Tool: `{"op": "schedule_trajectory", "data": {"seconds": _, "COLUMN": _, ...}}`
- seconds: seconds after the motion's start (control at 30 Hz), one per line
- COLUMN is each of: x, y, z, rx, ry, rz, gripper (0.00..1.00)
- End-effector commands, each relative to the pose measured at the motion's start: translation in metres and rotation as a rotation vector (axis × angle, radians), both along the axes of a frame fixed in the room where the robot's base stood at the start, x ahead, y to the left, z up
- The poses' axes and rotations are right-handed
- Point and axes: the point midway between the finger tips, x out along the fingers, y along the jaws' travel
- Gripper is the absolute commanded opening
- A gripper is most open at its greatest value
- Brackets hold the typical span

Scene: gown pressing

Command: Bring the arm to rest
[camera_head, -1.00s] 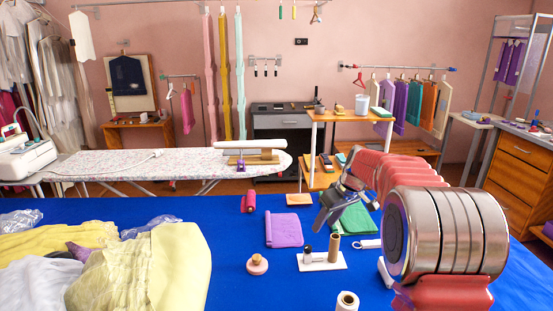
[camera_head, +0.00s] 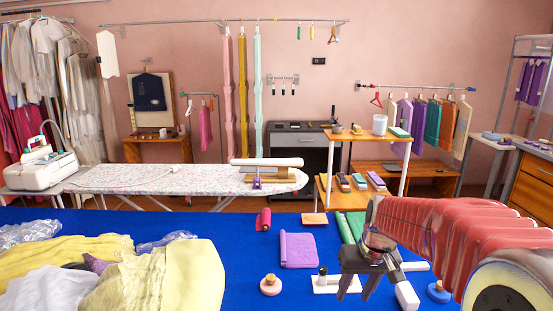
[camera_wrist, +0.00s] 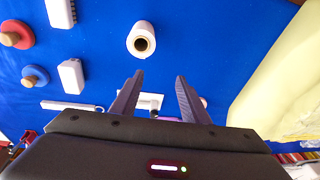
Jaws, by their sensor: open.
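My gripper (camera_head: 357,288) hangs open and empty at the end of my red arm, pointing down over the blue table (camera_head: 225,240). In the wrist view my gripper (camera_wrist: 160,78) shows two dark fingers spread apart with nothing gripped between them.
Yellow cloth (camera_head: 160,275) lies at the left of the table. A purple folded cloth (camera_head: 298,250), a pink-based knob (camera_head: 270,285), a blue-based knob (camera_head: 438,291) and a white block (camera_head: 406,295) lie near my gripper. An ironing board (camera_head: 150,179) stands behind the table.

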Motion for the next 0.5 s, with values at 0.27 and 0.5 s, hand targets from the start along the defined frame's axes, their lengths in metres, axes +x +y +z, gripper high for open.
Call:
{"op": "schedule_trajectory", "data": {"seconds": 0.27, "x": -0.05, "y": 0.007, "z": 0.015, "rx": -0.022, "ry": -0.016, "rz": -0.053, "gripper": 0.41}}
{"op": "schedule_trajectory", "data": {"seconds": 0.5, "x": -0.09, "y": 0.011, "z": 0.024, "rx": -0.041, "ry": -0.037, "rz": -0.088, "gripper": 0.41}}
